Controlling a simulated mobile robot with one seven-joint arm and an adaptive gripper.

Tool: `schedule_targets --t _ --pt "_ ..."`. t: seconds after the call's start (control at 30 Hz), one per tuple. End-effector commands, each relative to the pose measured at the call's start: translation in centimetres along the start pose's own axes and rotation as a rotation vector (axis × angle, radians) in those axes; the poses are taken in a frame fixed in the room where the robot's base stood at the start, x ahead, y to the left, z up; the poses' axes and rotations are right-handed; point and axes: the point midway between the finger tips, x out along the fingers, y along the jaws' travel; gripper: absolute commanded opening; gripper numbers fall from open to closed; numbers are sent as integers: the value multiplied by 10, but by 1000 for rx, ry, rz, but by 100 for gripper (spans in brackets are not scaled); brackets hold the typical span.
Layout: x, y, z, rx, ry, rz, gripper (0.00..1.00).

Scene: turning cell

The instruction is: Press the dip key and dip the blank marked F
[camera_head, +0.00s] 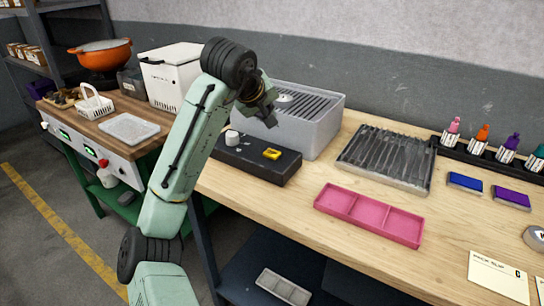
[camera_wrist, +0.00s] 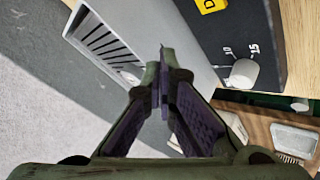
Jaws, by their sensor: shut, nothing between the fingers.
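The yellow key (camera_head: 272,153) sits on the black control panel (camera_head: 258,167) in front of the grey slotted box (camera_head: 322,124). It is cut by the top edge of the wrist view (camera_wrist: 211,4), where part of a letter D shows. A white knob (camera_head: 232,138) is on the same panel, with marks 10 and 15 beside it in the wrist view (camera_wrist: 243,73). My gripper (camera_head: 271,122) is shut and empty, above the panel and in front of the grey box. I cannot make out a blank marked F in either view.
A pink three-part tray (camera_head: 369,232) and a dark ribbed tray (camera_head: 402,187) lie to the right on the wooden bench. Coloured bottles (camera_head: 483,133) stand at the back right. A second bench with a white basket (camera_head: 95,103) and an orange pot (camera_head: 101,54) is at left.

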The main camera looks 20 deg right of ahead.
Motion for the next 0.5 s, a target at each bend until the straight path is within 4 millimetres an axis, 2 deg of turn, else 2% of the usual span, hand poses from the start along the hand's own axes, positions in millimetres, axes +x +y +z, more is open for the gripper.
schedule_targets --t 0.03,0.3,0.5 --pt "9 -7 6 0 0 -1 0" --pt "36 -27 26 1 1 -1 0" --pt "47 -34 34 1 0 2 0"
